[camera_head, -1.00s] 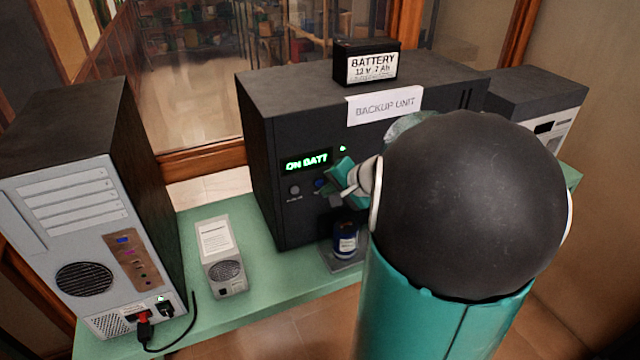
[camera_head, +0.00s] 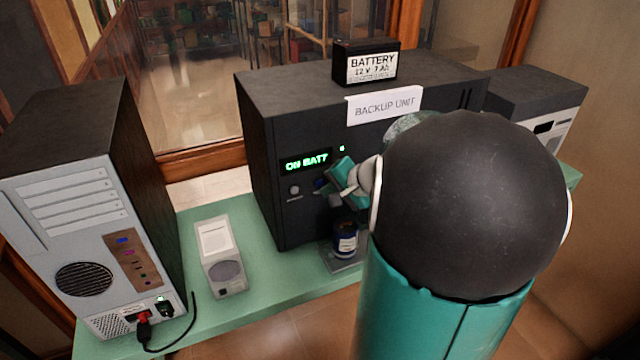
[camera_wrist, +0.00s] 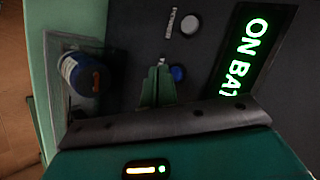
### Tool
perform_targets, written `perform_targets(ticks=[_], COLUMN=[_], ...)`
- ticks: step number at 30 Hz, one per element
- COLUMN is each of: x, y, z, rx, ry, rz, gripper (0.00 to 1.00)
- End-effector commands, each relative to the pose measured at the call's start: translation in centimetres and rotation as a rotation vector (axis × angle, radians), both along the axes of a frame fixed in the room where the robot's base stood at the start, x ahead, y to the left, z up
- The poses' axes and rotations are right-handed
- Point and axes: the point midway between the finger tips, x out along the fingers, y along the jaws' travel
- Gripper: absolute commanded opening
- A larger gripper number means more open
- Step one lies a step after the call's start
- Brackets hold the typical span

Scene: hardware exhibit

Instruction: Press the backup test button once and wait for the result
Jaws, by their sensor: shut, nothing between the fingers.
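The dark backup unit (camera_head: 262,160) stands on the green table with a "BACKUP UNIT" label on its front. Its green display (camera_head: 306,161) reads "ON BATT", and a small green light shows beside it. A blue button (camera_wrist: 178,73) and a grey-white button (camera_wrist: 190,25) sit below the display; the grey-white one also shows in the head view (camera_head: 294,190). My gripper (camera_wrist: 158,72) is shut and empty, its tips at the unit's front right beside the blue button. I cannot tell whether they touch it. In the head view my arm hides part of the front.
A blue can-like part (camera_head: 345,238) sits on a grey plate in front of the unit, close to my gripper. A battery (camera_head: 366,63) stands on top. A computer tower (camera_head: 60,215) and a small light box (camera_head: 220,255) stand to the left on the table (camera_head: 190,320).

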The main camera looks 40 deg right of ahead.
Motion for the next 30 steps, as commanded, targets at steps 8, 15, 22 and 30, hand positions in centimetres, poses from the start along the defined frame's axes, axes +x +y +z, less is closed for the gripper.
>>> perform_targets(ticks=[8, 15, 22, 30], x=[0.0, 0.0, 0.04, 0.77], y=[0.0, 0.0, 0.0, -0.23], z=[0.0, 0.0, 0.0, -0.01], rx=[0.0, 0.0, 0.0, 0.001], ry=[0.0, 0.0, 0.0, 0.0], rz=[0.0, 0.0, 0.0, 0.001], gripper=[0.0, 0.0, 0.0, 0.0])
